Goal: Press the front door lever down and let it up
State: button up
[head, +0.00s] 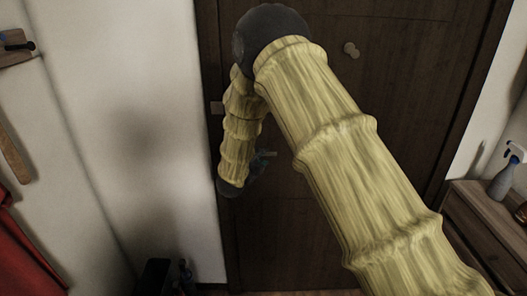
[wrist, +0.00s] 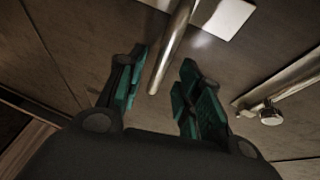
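The front door (head: 400,100) is dark brown wood and fills the middle of the head view. In the wrist view a silver bar, which looks like the door lever (wrist: 174,45), runs from the top edge down to between my fingers. My gripper (wrist: 164,62) is open, with one teal-padded finger on each side of the bar's lower end in the picture. I cannot tell whether either finger touches it. In the head view my gripper (head: 262,162) is small, in front of the door; I cannot make out the lever there, where my arm covers part of the door.
A wooden cabinet (head: 482,225) with a spray bottle (head: 507,172) stands at the right. A red cloth (head: 25,245) hangs at the left. A metal strip (wrist: 290,92) lies right of my fingers in the wrist view.

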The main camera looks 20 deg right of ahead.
jog(key=shift+p+x, duration=0.55)
jog(key=shift+x, duration=1.35)
grip_shut()
